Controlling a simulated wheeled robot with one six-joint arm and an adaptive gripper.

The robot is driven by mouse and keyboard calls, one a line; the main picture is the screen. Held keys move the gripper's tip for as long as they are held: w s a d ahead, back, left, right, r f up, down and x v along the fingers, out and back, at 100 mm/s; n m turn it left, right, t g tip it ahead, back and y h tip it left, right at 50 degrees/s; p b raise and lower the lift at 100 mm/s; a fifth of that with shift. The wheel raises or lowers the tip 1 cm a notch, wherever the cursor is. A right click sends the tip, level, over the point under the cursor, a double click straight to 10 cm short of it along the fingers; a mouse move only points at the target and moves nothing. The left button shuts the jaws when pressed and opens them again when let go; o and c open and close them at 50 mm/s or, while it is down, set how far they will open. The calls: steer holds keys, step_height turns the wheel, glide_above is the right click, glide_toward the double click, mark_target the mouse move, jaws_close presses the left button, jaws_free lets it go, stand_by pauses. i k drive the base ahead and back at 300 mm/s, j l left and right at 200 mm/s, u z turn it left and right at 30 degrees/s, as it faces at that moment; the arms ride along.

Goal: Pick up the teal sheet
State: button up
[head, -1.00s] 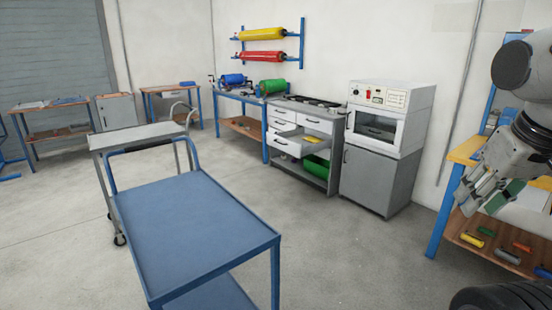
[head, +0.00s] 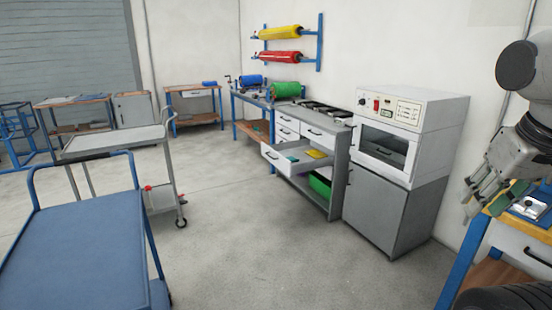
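A small teal piece (head: 293,158), seemingly the teal sheet, lies in the open white drawer of the grey workbench. Only part of it shows past the drawer's front. A yellow piece (head: 316,154) lies beside it on the right. My gripper (head: 487,203) is at the right edge of the view, far from the drawer. Its greenish fingers look spread apart, and I see nothing clearly held between them.
A blue cart (head: 75,250) stands at front left, with a grey trolley (head: 115,140) behind it. A white oven (head: 405,130) sits on a grey cabinet (head: 385,205) right of the drawer. A blue-legged table (head: 465,260) is near my gripper. The central floor is clear.

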mark_target(291, 159)
steer(key=i+l+u, duration=0.25)
steer(key=i+l, duration=0.55)
steer(key=i, duration=0.15)
steer(key=i+u, duration=0.2)
steer(key=i, duration=0.75)
steer(key=i+l, duration=0.2)
steer(key=i, duration=0.5)
steer(key=i+l+z, duration=0.1)
steer(key=i, duration=0.65)
steer(key=i+l, duration=0.25)
steer(key=i, duration=0.45)
